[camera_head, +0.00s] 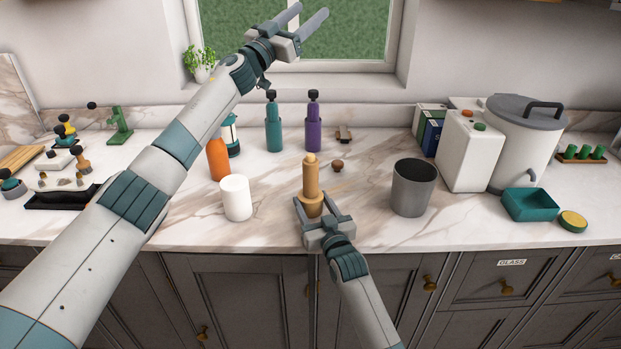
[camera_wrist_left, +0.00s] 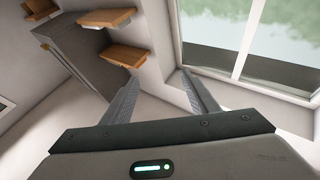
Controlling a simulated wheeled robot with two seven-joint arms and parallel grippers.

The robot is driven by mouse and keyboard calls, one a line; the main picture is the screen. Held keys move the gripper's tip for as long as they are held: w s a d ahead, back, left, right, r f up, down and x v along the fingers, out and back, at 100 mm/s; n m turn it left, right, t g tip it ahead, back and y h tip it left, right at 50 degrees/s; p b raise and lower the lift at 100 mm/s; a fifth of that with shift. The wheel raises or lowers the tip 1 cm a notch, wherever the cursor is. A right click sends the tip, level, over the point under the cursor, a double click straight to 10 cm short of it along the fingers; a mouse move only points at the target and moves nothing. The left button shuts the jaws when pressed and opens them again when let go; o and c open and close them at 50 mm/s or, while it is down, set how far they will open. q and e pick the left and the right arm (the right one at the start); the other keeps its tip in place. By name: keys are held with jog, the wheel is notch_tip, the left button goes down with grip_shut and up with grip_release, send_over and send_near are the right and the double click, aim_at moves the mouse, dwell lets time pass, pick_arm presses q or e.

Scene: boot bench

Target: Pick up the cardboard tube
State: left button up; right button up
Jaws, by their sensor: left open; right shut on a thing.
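A tan, stepped upright piece (camera_head: 311,181) with a narrower top and a wider foot stands near the counter's front edge. It is the most tube-like cardboard-coloured thing in view, but I cannot tell its material. My right gripper (camera_head: 313,207) is shut on it low down, with a finger on either side of its foot. I cannot tell whether it is lifted off the counter. My left gripper (camera_head: 311,10) is open and empty, raised high in front of the window. In the left wrist view its fingers (camera_wrist_left: 158,76) are apart, with nothing between them.
A white cylinder (camera_head: 237,198) stands left of the tan piece, and a grey bin (camera_head: 413,188) right of it. Teal (camera_head: 273,128) and purple (camera_head: 314,128) bottles, an orange bottle (camera_head: 217,158) and a small brown knob (camera_head: 338,166) stand behind. A teal tray (camera_head: 531,205) is at right.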

pick_arm(q)
jog(key=w+a+n+t+y, duration=0.2)
jog(key=n+t+y, duration=0.1)
jog(key=n+y, duration=0.1)
jog(key=n+g+y, duration=0.6)
jog(key=g+y, duration=0.5)
jog(key=g, duration=0.4)
send_over(312, 164)
jog(key=s, duration=0.2)
jog(key=f, duration=2.6)
jog(key=shift+w+d+f, duration=0.15)
jog(key=shift+w+f, duration=0.05)
jog(key=shift+w, duration=0.05)
jog(key=shift+s+f+g, duration=0.15)
jog(key=shift+s+g, duration=0.15)
jog(key=shift+s, duration=0.1)
jog(key=shift+x, duration=3.4)
